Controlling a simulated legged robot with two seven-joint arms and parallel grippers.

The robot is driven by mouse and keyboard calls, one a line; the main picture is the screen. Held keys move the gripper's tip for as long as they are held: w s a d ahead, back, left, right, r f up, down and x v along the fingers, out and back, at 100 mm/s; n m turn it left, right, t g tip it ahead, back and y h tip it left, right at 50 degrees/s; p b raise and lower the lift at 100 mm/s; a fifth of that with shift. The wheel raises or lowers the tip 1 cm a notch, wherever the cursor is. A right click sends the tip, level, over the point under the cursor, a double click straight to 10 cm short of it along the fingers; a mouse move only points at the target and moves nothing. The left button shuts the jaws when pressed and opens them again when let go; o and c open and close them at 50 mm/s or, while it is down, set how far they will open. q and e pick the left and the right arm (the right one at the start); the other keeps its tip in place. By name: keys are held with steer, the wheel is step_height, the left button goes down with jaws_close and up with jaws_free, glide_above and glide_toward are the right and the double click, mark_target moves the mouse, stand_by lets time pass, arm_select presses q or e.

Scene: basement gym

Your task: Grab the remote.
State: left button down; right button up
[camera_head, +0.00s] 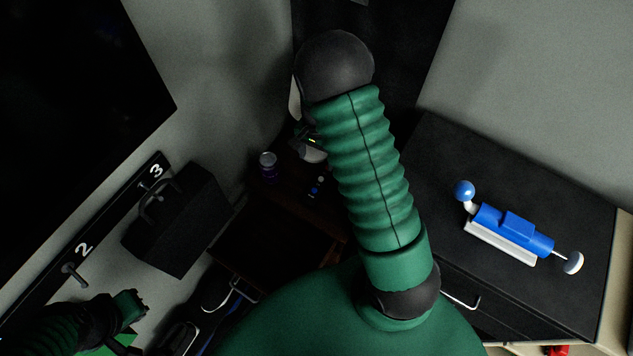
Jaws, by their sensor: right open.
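A small dark thing with blue and pale spots (318,187), likely the remote, lies on the dark brown table in the middle; it is too small and dim to be sure. My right arm rises across the middle and hides part of the table. My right gripper (309,143) is open, partly hidden behind that arm, just above the likely remote in the picture; I cannot tell whether they touch. My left gripper (128,308) is at the lower left, far from the table top; its jaws are unclear.
A blue and white device (514,232) lies on a black cabinet (580,205) at right. A black box (180,220) hangs by the numbered hook rail (112,222). A screen (70,80) is at upper left.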

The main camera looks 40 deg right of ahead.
step_height(320, 180, down, 6)
steer(key=b, duration=0.1)
glide_above(318, 184)
steer(key=f, duration=0.5)
steer(key=shift+s+a, duration=0.2)
steer(key=shift+d+f, duration=0.15)
steer(key=shift+f, duration=0.25)
step_height(318, 184, down, 4)
steer(key=shift+w+b, duration=0.1)
steer(key=shift+b, duration=0.45)
steer(key=shift+w+f, duration=0.1)
steer(key=shift+f, duration=0.1)
steer(key=c, duration=0.5)
arm_select(q)
steer(key=shift+s+a+f, duration=0.1)
steer(key=shift+s+f, duration=0.1)
steer(key=shift+f, duration=0.3)
steer(key=shift+s+a+f, duration=0.1)
steer(key=shift+s+f, duration=0.1)
steer(key=shift+f, duration=0.3)
arm_select(e)
jaws_close()
